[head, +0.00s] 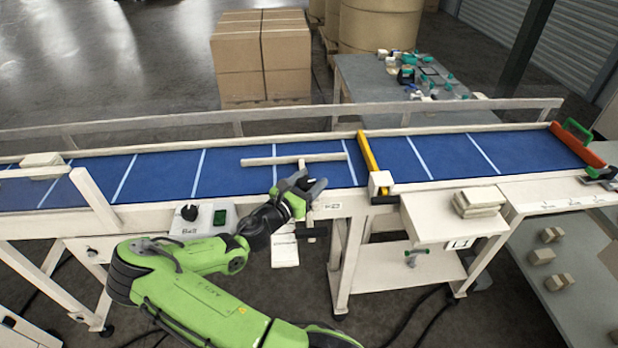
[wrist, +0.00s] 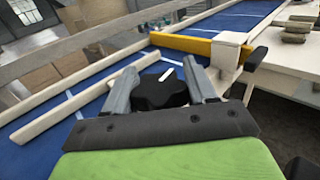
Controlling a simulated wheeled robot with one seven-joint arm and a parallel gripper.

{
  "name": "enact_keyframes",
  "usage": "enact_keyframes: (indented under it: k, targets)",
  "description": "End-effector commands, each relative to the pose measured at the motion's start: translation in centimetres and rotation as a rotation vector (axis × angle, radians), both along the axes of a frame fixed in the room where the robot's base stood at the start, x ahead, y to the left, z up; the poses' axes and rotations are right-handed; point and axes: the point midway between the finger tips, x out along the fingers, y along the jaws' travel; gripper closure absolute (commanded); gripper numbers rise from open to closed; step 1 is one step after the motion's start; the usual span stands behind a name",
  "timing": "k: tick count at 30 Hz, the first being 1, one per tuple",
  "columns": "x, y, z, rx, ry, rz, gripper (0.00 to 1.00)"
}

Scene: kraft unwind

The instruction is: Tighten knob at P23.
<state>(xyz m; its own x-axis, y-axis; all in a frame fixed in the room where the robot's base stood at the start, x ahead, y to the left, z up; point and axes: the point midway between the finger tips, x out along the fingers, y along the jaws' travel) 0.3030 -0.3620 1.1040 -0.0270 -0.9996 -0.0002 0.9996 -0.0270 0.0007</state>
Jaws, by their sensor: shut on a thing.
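A black lobed knob (wrist: 160,92) with a white pointer mark sits between the two grey fingers of my gripper (wrist: 160,74) in the wrist view. The fingers touch it on either side, and the mark points up and to the right. In the head view my gripper (head: 305,186) is at the front rail of the blue conveyor (head: 225,173), and its fingers hide the knob. A small label (head: 328,207) is on the frame just right of the fingers; I cannot read its text.
Another black knob (head: 189,212) is on a control box with a green button, left of my gripper. A pale T-shaped bar (head: 285,160) lies over the belt just behind. A yellow bar (head: 368,152) crosses the belt to the right. Pale blocks (head: 480,200) rest on a side shelf.

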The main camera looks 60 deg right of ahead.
Motion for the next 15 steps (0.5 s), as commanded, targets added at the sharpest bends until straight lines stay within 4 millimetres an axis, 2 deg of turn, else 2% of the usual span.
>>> enact_keyframes:
  k: [15]
  targets:
    - [-0.46,0.03,0.2,-0.005,-0.004,-0.473,0.74]
